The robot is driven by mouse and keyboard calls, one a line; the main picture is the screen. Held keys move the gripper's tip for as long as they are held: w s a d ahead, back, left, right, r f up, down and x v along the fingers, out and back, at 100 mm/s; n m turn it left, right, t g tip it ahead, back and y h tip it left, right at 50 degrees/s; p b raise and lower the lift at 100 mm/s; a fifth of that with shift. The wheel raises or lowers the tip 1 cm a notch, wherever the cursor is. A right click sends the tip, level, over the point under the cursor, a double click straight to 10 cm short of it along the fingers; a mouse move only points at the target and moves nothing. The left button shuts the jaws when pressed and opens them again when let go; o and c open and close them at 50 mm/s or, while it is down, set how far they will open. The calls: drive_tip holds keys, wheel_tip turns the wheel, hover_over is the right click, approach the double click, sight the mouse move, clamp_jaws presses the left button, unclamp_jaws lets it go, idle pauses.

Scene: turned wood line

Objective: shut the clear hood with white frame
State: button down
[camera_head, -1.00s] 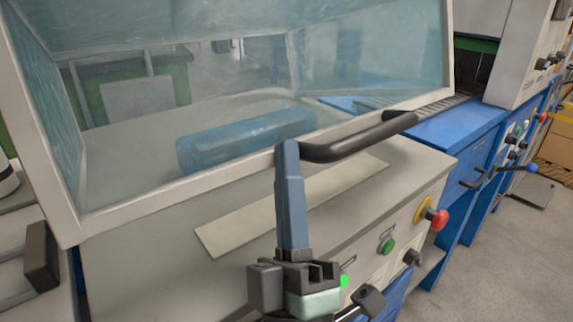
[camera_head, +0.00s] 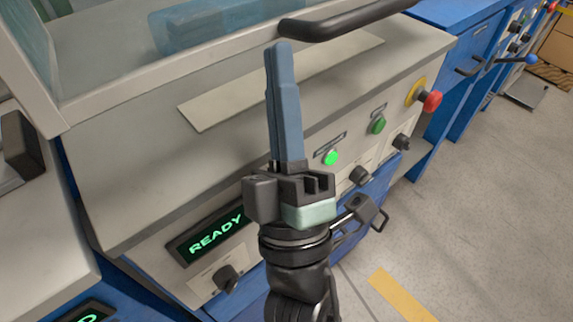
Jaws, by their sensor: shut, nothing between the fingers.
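The clear hood with white frame (camera_head: 150,84) fills the top left of the view, cut off by the upper edge. Its lower frame bar seems raised above the grey machine top; the exact gap cannot be told. A black bar handle (camera_head: 350,21) sticks out from the frame at the top middle. My gripper (camera_head: 278,46) points up, with its blue-grey fingers shut and nothing between them. Its tips are just below the handle's left end; whether they touch it cannot be told. A blue translucent cylinder (camera_head: 205,24) shows through the hood.
A pale flat strip (camera_head: 215,108) lies on the machine top. The front panel has a red knob (camera_head: 432,101), green buttons (camera_head: 378,125) and a lit READY display (camera_head: 216,236). Blue cabinets (camera_head: 455,35) stand at the right. Grey floor (camera_head: 480,190) is open at lower right.

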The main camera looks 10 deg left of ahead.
drive_tip(key=v, duration=0.8)
drive_tip(key=w+d+r+m+g+h+p, duration=0.5)
drive_tip(key=r+p, duration=0.3)
drive_tip(key=p, duration=0.5)
drive_tip(key=w+d+r+m+g+h+p, duration=0.3)
drive_tip(key=w+d+r+m+h+p, duration=0.4)
drive_tip(key=p, duration=0.7)
drive_tip(key=s+a+r+n+g+y+p, duration=0.25)
drive_tip(key=a+r+y+p, duration=0.2)
drive_tip(key=r+p, duration=0.35)
drive_tip(key=s+a+r+n+g+y+p, duration=0.1)
drive_tip(key=s+a+r+g+y+p, duration=0.4)
drive_tip(key=p, duration=0.5)
drive_tip(key=s+a+r+n+g+y+p, duration=0.2)
drive_tip(key=a+r+g+y+p, duration=0.15)
drive_tip(key=r+p, duration=0.55)
drive_tip(key=shift+t+h, duration=0.3)
drive_tip(key=w+a+f+p, duration=0.1)
drive_tip(key=a+f, duration=0.1)
drive_tip(key=w+a+f+p, duration=0.2)
drive_tip(key=a+f, duration=0.1)
drive_tip(key=w+a+f+p, duration=0.1)
drive_tip(key=w+a+f, duration=0.1)
drive_tip(key=f, duration=0.1)
drive_tip(key=shift+w+a, duration=0.15)
drive_tip(key=shift+w, duration=0.05)
drive_tip(key=shift+f+p, duration=0.3)
drive_tip(key=shift+f, duration=0.15)
